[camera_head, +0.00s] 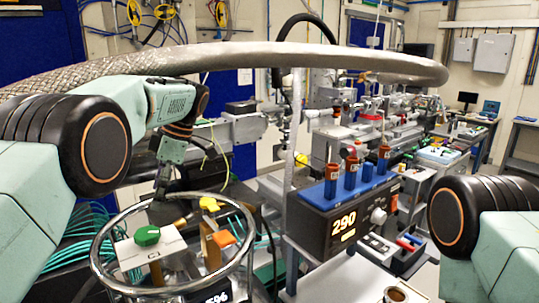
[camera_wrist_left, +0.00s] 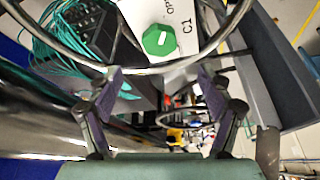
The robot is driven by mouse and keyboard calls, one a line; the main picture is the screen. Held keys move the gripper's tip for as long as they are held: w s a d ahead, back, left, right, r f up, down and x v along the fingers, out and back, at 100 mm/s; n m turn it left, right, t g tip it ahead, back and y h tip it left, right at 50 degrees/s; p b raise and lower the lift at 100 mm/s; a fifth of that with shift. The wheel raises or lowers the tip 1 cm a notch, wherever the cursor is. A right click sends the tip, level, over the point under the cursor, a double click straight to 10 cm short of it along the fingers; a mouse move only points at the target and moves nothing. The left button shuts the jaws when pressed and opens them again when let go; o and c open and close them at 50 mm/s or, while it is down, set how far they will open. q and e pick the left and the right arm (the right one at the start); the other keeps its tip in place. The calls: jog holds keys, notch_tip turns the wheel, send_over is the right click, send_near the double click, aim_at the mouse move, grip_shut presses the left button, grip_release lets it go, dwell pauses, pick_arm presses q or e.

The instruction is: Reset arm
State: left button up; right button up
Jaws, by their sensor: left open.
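My left arm comes in from the left in the head view and bends down. Its gripper (camera_head: 165,192) hangs over the far left part of a metal ring (camera_head: 246,262). In the left wrist view my left gripper (camera_wrist_left: 160,85) has its two fingers spread, with nothing held between them. Beyond the fingers is a white box marked C1 with a green knob (camera_wrist_left: 158,40); this green knob (camera_head: 147,235) also shows inside the ring in the head view. Of my right arm only a joint and link show at the right edge; its gripper is out of view.
A thick braided hose (camera_head: 290,55) arches across the head view close to my left arm. Teal cables (camera_head: 85,225) lie at left. Crowded beamline equipment (camera_head: 370,125) fills the back.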

aim_at(147, 232)
pick_arm(q)
jog(key=x, duration=0.9)
jog(key=shift+a+f, duration=0.25)
jog(key=shift+f, duration=0.05)
jog(key=shift+d, duration=0.1)
